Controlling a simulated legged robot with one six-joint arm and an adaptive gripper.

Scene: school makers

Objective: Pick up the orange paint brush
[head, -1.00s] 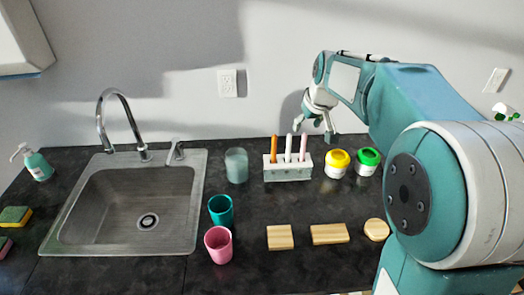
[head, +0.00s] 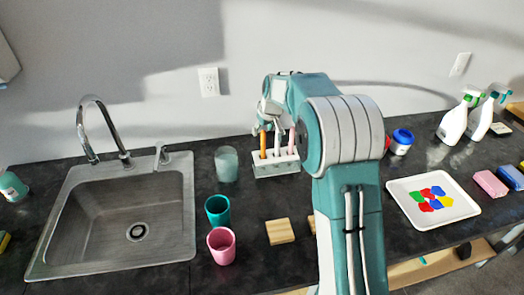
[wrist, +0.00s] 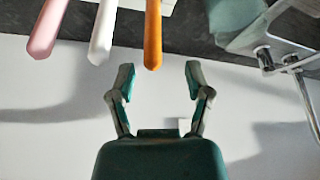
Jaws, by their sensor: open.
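The orange paint brush (head: 263,145) stands upright in a white holder (head: 268,171) on the dark counter, leftmost of the brushes there. A white brush (head: 277,140) and a partly hidden pink one stand to its right. In the wrist view the orange brush (wrist: 153,35) hangs in from the top, with the white brush (wrist: 103,32) and pink brush (wrist: 47,28) to its left. My gripper (wrist: 158,80) is open and empty, its fingers spread either side of the orange brush's line, with the brush end just beyond the fingertips. In the head view my gripper (head: 265,127) is at the brush tops.
A glass (head: 227,164) stands left of the holder. A teal cup (head: 218,210) and pink cup (head: 221,245) are nearer. The sink (head: 120,225) is at left. A paint tray (head: 432,201) and spray bottles (head: 453,122) are at right. My arm hides the middle counter.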

